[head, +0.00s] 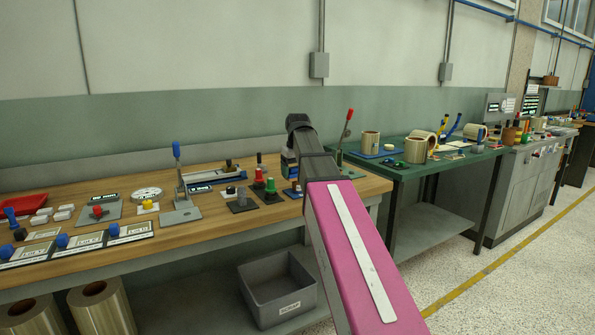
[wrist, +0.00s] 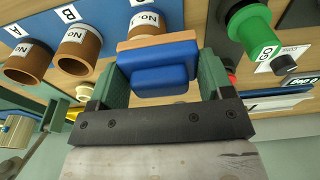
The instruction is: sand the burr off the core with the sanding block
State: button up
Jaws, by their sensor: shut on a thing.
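The sanding block (wrist: 160,72), blue with a tan layer on its far side, sits between the green pads of my gripper (wrist: 160,65), which is shut on it. Several brown cores show beyond the gripper in the wrist view: a left one (wrist: 28,65), a middle one (wrist: 78,52) and one behind the block (wrist: 150,20). White labels are by or on them; A and B can be read on the board. The block's tan side is close to the core behind it; I cannot tell whether they touch. No burr can be made out. My gripper is hidden behind my arm in the head view.
The wooden bench (head: 150,245) holds a lever tool (head: 180,190), a red tray (head: 22,205) and several small fixtures. A grey bin (head: 280,300) is below. A green table (head: 440,165) stands at right.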

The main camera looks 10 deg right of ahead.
aim_at(295, 167)
jog(key=shift+w+d, duration=0.25)
jog(key=shift+d, duration=0.4)
jog(key=shift+w+d, duration=0.2)
jog(key=shift+d, duration=0.45)
jog(key=shift+s+a, duration=0.25)
jog(key=shift+a, duration=0.4)
jog(key=shift+s+a, duration=0.25)
jog(key=shift+a, duration=0.4)
jog(key=shift+w+d+r, duration=0.1)
jog(key=shift+w+d, duration=0.15)
jog(key=shift+d, duration=0.4)
jog(key=shift+w+d, duration=0.25)
jog(key=shift+d, duration=0.4)
jog(key=shift+s+a, duration=0.25)
jog(key=shift+a, duration=0.4)
jog(key=shift+s+a, duration=0.2)
jog(key=shift+a, duration=0.45)
jog(key=shift+r, duration=3.45)
jog(key=shift+w, duration=0.1)
